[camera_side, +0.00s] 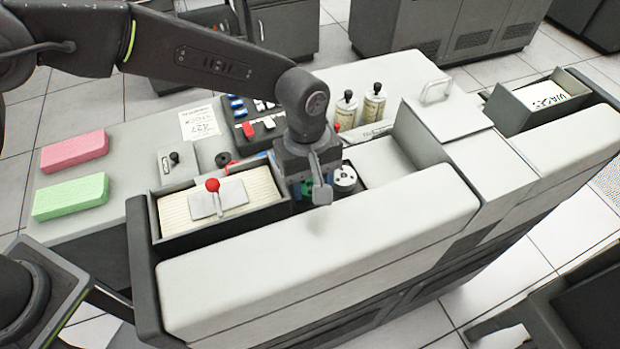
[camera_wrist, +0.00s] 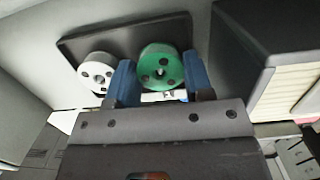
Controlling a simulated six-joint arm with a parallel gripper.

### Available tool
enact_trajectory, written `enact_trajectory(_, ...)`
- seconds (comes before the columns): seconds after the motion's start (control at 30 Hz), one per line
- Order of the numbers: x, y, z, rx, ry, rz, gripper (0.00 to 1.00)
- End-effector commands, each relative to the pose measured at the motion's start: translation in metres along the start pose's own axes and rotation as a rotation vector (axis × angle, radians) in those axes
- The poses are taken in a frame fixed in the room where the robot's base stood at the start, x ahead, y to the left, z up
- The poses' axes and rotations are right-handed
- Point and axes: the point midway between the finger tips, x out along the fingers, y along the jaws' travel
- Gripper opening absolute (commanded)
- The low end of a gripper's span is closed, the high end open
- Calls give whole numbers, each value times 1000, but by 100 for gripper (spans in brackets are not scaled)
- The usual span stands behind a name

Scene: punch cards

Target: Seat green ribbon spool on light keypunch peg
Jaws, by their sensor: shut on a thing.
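My gripper (camera_side: 314,186) is low over the machine, between the card tray and the white spool. In the wrist view my gripper's blue fingers (camera_wrist: 160,78) are on either side of the green ribbon spool (camera_wrist: 161,64), shut on it. The green spool also shows partly behind the gripper in the side view (camera_side: 306,187). A white spool (camera_wrist: 96,73) is beside it, to the left in the wrist view; the side view shows it just right of the gripper (camera_side: 345,178). Both spools appear over a dark plate (camera_wrist: 125,38). No bare peg is visible; whether one is under the green spool is hidden.
A card tray (camera_side: 154,212) with a red-knobbed weight (camera_side: 212,186) stands close left of the gripper. A long white cover (camera_side: 330,255) lies in front. Two bottles (camera_side: 373,104) stand behind. Pink (camera_side: 74,150) and green blocks (camera_side: 70,196) lie far left.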

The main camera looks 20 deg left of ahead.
Motion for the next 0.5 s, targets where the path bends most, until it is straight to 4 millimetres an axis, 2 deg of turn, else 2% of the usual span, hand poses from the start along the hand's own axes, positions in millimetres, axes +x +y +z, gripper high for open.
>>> enact_trajectory(0.1, 3, 0, 0, 0, 0, -2, 25)
enact_trajectory(0.13, 3, 0, 0, 0, 0, -2, 48)
enact_trajectory(0.43, 4, -2, 0, 0, 0, -10, 77)
enact_trajectory(0.5, 5, -3, 0, 0, 0, -11, 77)
